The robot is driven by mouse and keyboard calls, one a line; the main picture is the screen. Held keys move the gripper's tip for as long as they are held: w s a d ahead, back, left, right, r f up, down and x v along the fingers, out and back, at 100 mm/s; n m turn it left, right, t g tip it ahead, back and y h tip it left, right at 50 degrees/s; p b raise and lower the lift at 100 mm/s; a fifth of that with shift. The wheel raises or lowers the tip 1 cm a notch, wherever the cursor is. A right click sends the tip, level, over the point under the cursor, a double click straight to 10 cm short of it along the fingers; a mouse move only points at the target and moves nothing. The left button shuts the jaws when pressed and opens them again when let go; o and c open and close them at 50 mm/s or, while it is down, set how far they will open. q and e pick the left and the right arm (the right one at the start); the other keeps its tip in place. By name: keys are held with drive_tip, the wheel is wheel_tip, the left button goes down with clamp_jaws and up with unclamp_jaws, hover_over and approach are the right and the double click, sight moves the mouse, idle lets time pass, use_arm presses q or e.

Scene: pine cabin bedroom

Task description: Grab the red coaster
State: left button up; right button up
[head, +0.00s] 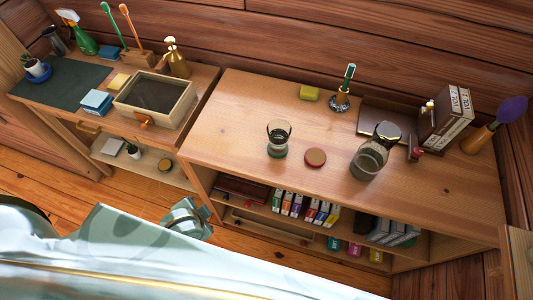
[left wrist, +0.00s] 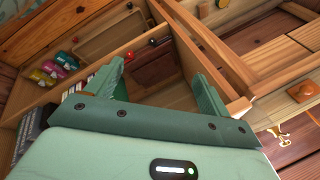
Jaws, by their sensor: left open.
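The red coaster (head: 315,157) lies flat on the wooden shelf top, right of a clear glass (head: 278,135) standing on a green coaster (head: 276,152). My left gripper (head: 189,216) is low in front of the shelf unit, below and left of the red coaster and well apart from it. In the left wrist view, its two green fingers (left wrist: 158,78) are spread with nothing between them, facing the open shelves. The red coaster is not in the left wrist view. My right gripper is not in view.
A glass-topped box (head: 154,99) sits on the left table. The shelf top's left part is clear.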

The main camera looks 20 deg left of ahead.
use_arm(q)
wheel_tip(320, 180, up, 10)
drive_tip(key=w+a+t+y+b, duration=0.2)
drive_tip(key=b, duration=0.1)
drive_tip(key=t+h, duration=0.5)
drive_tip(key=h, duration=0.7)
approach(315, 157)
drive_tip(key=b+x, duration=0.3)
drive_tip(key=shift+a, duration=0.1)
drive_tip(key=b+x, duration=0.3)
drive_tip(key=x, duration=0.1)
drive_tip(key=shift+w+f, duration=0.2)
drive_tip(key=shift+f, duration=0.1)
drive_tip(key=shift+w+d, duration=0.35)
drive_tip(key=shift+d, duration=0.05)
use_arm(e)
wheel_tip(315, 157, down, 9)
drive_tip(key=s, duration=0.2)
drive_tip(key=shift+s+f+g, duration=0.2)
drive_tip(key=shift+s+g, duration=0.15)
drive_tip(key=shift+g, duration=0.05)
use_arm(q)
drive_tip(key=shift+s, duration=0.1)
drive_tip(key=shift+c, duration=0.3)
